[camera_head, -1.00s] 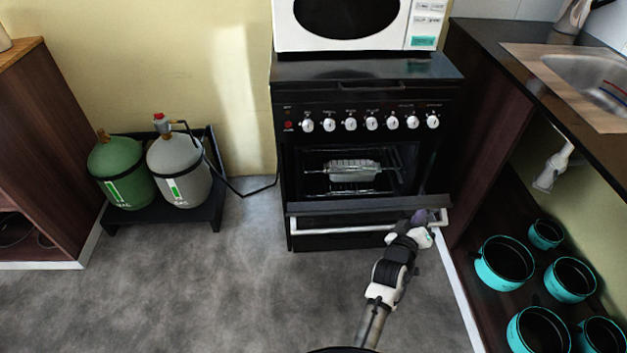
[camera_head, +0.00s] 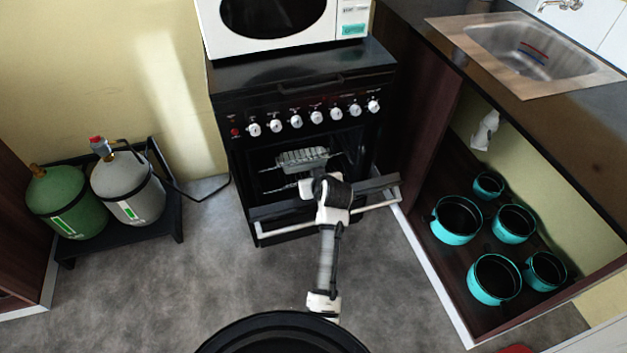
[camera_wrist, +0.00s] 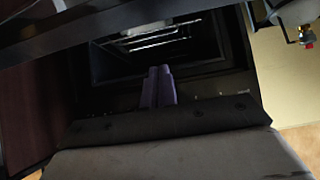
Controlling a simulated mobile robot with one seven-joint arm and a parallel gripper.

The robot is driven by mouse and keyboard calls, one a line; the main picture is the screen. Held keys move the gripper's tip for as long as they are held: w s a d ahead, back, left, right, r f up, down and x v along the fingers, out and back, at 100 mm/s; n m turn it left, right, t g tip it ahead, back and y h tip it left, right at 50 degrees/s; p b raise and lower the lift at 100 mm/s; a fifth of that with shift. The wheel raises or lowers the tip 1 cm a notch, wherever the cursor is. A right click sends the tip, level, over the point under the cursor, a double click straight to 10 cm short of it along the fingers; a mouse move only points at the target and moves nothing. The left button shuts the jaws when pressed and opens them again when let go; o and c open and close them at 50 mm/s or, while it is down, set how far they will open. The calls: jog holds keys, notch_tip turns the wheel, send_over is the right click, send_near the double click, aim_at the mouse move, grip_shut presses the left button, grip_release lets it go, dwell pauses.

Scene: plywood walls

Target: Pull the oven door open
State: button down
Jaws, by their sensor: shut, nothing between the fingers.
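The black oven (camera_head: 300,130) stands against the wall with its door (camera_head: 275,210) partly open, tilted outward at the top. A pale bar handle (camera_head: 375,207) runs along the door's front. A rack and a foil-like tray (camera_head: 302,159) show inside the cavity. My arm reaches over the door near its middle. My wrist hides the fingers in the head view. In the wrist view, my gripper (camera_wrist: 157,88) has its purple fingers together and empty, pointing toward the oven cavity (camera_wrist: 150,45). Whether it touches the door, I cannot tell.
A microwave (camera_head: 285,25) sits on the oven. Two gas cylinders (camera_head: 65,203) (camera_head: 127,190) stand on a black stand at left. At right are a sink counter (camera_head: 570,120) and a shelf with several teal pots (camera_head: 456,220). Grey floor (camera_head: 180,280) is clear in front.

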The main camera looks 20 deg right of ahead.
jog(key=x, duration=0.5)
jog(key=shift+p, duration=0.35)
jog(key=s, duration=0.1)
jog(key=s+f+p, duration=0.1)
jog(key=shift+s+d+f, duration=0.1)
jog(key=shift+s+f, duration=0.5)
